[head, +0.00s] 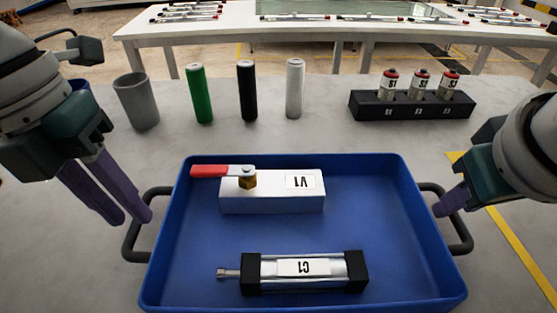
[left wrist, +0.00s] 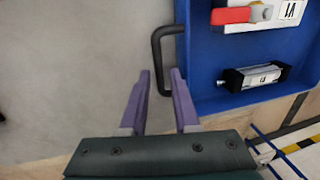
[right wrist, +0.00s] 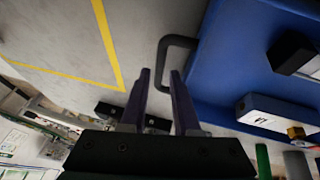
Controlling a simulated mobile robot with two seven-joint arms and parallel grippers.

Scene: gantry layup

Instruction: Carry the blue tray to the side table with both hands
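The blue tray (head: 385,245) lies on the grey table in front of me, with a dark handle on each side. In it are a white valve block V1 (head: 272,196) with a red lever and a cylinder C1 (head: 304,272). My left gripper (head: 136,217) is open and empty above the left handle (head: 134,240); in the left wrist view the handle (left wrist: 158,62) lies just beyond the fingertips. My right gripper (head: 440,208) is beside the right handle (head: 462,232). In the right wrist view its fingers (right wrist: 160,75) are open, with the handle (right wrist: 163,60) at and just beyond their tips.
Behind the tray stand a grey cup (head: 137,101), green (head: 200,95), black (head: 247,92) and white (head: 295,89) cylinders, and a black rack (head: 411,107) with several labelled vials. A white table (head: 330,32) stands further back. A yellow line (head: 520,250) runs right of the tray.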

